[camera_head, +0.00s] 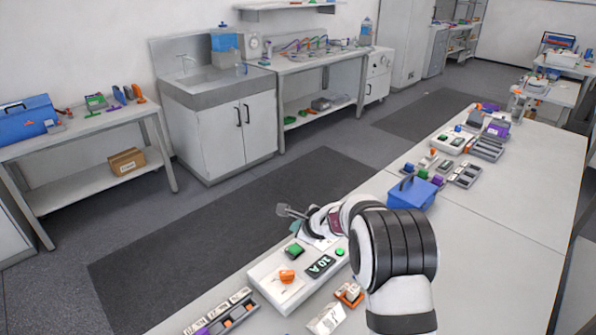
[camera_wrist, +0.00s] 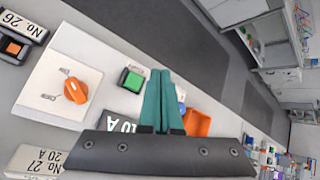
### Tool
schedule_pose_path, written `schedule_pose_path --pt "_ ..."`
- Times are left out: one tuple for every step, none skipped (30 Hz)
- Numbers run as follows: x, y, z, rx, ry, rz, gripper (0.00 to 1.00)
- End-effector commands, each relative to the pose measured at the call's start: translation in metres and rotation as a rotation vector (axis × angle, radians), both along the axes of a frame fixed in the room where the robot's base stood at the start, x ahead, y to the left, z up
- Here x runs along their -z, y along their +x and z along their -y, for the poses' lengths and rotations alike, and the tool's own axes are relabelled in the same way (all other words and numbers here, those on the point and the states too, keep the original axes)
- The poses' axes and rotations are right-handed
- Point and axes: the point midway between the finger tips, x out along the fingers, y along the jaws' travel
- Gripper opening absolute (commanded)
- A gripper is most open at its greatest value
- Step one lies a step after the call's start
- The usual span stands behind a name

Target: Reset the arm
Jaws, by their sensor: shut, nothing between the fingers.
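My gripper (camera_head: 284,212) is at the end of my arm, near the table's left edge, above and beyond the white cycler unit (camera_head: 259,273). In the wrist view my gripper (camera_wrist: 161,72) has its two green fingers together, with nothing between them. The unit carries an orange knob (camera_head: 287,276), a green square button (camera_head: 293,250) and a dark "10 A" display (camera_head: 320,265). The orange knob (camera_wrist: 83,85) and green button (camera_wrist: 131,80) also show in the wrist view. The fingers hide part of the unit there.
A blue box (camera_head: 411,193) stands on the table (camera_head: 480,270) beyond my arm, with several small devices behind it. Battery trays (camera_head: 225,318) and an orange part (camera_head: 349,294) lie close to the unit. The floor mat (camera_head: 215,235) left of the table is clear.

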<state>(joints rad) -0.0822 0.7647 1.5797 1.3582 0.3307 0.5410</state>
Motion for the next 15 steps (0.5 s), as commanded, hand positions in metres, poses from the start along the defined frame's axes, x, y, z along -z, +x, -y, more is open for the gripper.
schedule_pose_path --pt "-0.016 -0.009 -0.003 -0.05 -0.014 0.016 0.0" --pt "-0.031 -0.019 -0.006 -0.107 -0.031 0.029 0.0" --pt "-0.053 -0.042 -0.011 -0.208 -0.064 0.046 0.0" --pt "-0.071 -0.064 -0.014 -0.299 -0.096 0.058 0.0" --pt "-0.086 -0.091 -0.016 -0.396 -0.133 0.064 0.0" --pt "-0.103 -0.132 -0.016 -0.529 -0.187 0.065 0.0" --pt "-0.112 -0.163 -0.015 -0.624 -0.229 0.061 0.0" --pt "-0.117 -0.195 -0.012 -0.714 -0.271 0.051 0.0" --pt "-0.122 -0.237 -0.005 -0.825 -0.329 0.031 0.0" --pt "-0.123 -0.268 0.002 -0.902 -0.37 0.012 0.0" --pt "-0.122 -0.297 0.009 -0.971 -0.41 -0.011 0.0" --pt "-0.119 -0.333 0.021 -1.054 -0.46 -0.046 0.0" --pt "-0.116 -0.357 0.029 -1.108 -0.493 -0.073 0.0" --pt "-0.113 -0.379 0.037 -1.154 -0.525 -0.101 0.0" --pt "-0.108 -0.404 0.048 -1.205 -0.56 -0.136 0.0"
